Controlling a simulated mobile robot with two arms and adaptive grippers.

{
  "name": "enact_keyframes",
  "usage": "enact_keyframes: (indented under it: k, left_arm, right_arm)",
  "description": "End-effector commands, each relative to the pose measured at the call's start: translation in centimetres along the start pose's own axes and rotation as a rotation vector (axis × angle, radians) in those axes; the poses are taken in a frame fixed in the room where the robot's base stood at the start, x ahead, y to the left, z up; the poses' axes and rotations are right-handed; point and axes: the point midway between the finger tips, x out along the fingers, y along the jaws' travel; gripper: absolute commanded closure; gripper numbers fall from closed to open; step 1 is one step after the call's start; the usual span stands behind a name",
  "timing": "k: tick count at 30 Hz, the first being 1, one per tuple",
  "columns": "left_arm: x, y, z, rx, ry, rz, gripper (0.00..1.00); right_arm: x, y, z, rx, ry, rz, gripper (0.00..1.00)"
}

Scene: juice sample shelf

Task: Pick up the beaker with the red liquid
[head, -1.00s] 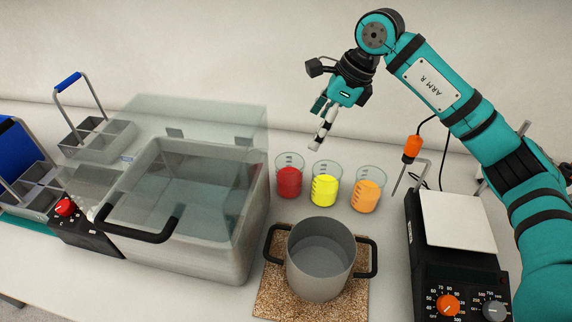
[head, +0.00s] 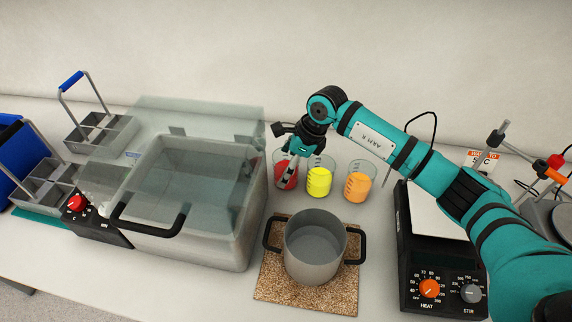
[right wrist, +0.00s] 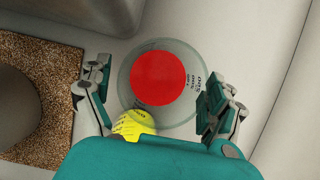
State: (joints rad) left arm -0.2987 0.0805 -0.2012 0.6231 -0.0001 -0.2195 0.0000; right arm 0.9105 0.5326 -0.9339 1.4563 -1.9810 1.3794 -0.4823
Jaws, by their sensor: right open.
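The beaker with the red liquid (head: 283,181) stands on the bench between the water bath and the beaker with the yellow liquid (head: 319,182). My right gripper (head: 288,172) is at the red beaker in the head view and partly hides it. In the right wrist view the red liquid (right wrist: 158,78) shows from above, with the open fingers (right wrist: 155,100) on either side and slightly nearer the camera's lower edge. I cannot tell whether the fingers touch the glass. The yellow beaker (right wrist: 134,123) is partly hidden behind my gripper there. My left gripper is not in view.
A beaker with orange liquid (head: 356,187) stands right of the yellow one. A grey pot (head: 315,262) sits on a cork mat (head: 270,291) in front. The water bath (head: 232,252) is at the left, and a hot plate (head: 416,226) at the right.

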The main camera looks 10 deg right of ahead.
Motion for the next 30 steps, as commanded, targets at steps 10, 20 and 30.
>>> enact_keyframes:
  k: [10, 20, 30]
  left_arm:
    - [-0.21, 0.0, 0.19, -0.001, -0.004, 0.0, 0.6]
    - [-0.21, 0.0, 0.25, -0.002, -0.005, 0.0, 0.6]
    - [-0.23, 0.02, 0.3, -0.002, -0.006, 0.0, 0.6]
  right_arm:
    - [0.96, 0.02, -0.05, 0.0, 0.0, 0.0, 0.1]
    - [0.9, 0.0, -0.04, 0.001, 0.0, 0.0, 0.53]
    - [0.82, -0.04, 0.04, 0.0, -0.002, -0.001, 0.76]
